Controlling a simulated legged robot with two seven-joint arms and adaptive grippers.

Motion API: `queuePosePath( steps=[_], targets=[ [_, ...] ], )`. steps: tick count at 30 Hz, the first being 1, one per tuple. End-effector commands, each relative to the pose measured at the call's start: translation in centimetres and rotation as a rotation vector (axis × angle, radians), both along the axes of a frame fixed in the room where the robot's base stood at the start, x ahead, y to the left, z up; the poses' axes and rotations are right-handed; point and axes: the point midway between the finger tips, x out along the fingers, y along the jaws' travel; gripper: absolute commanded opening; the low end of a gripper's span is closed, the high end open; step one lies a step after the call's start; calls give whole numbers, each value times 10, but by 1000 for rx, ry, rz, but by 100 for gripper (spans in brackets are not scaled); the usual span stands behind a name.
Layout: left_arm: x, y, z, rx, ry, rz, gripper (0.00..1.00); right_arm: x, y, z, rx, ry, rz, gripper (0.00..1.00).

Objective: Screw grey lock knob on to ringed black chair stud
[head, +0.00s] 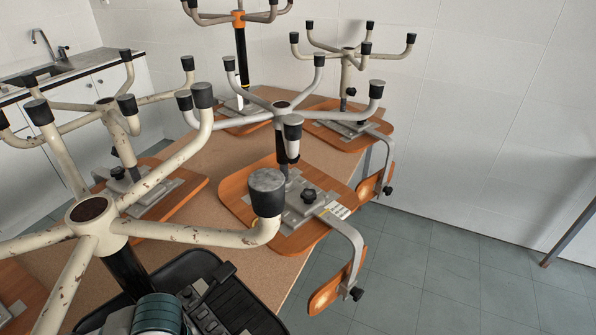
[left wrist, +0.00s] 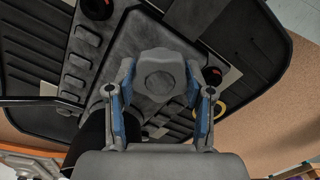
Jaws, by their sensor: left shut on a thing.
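In the left wrist view my left gripper (left wrist: 160,88) is shut on the grey lock knob (left wrist: 159,70), a lobed knob with a round centre, held between the two blue-padded fingers. Behind it is the grey mechanism plate (left wrist: 125,55) on the underside of the black chair seat (left wrist: 40,35). A yellow ring (left wrist: 223,111) shows just right of the right finger, partly hidden. I cannot make out a stud inside it, nor whether the knob touches anything. In the head view the black seat (head: 240,305) lies upside down at the bottom edge. Neither gripper shows there.
Several upturned chairs with capped legs stand on the brown table (head: 200,155). A chipped cream leg base (head: 92,212) rises over the black seat, with a teal ribbed cylinder (head: 157,315) below. An orange wooden seat (head: 235,190) is beyond.

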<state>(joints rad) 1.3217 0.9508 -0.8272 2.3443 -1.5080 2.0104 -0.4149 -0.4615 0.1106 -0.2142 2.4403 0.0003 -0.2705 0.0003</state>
Motion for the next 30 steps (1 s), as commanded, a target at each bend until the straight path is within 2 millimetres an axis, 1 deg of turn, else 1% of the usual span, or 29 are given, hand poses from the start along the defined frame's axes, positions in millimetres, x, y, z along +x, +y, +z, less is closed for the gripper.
queuePosePath(
  steps=[1,6,9,12,15,23,24,26,27,30],
  targets=[
    [0,-1,-4,-1,5,-60,0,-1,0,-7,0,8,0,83],
    [1,-1,-5,-2,5,-342,0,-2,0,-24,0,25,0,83],
    [1,-1,-4,-3,4,-499,0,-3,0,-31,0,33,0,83],
    [1,-1,-3,-3,5,-604,0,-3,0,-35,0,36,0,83],
    [1,-1,-1,-3,4,-643,0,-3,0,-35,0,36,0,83],
    [1,0,-1,-2,2,-651,0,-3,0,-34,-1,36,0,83],
    [1,0,-1,-2,1,-660,57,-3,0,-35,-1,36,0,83],
    [1,0,0,-1,1,-658,72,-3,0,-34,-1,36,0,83],
    [1,0,0,-1,1,-658,81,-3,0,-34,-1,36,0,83],
    [1,0,0,-1,0,-657,81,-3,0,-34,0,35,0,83]
  ],
)
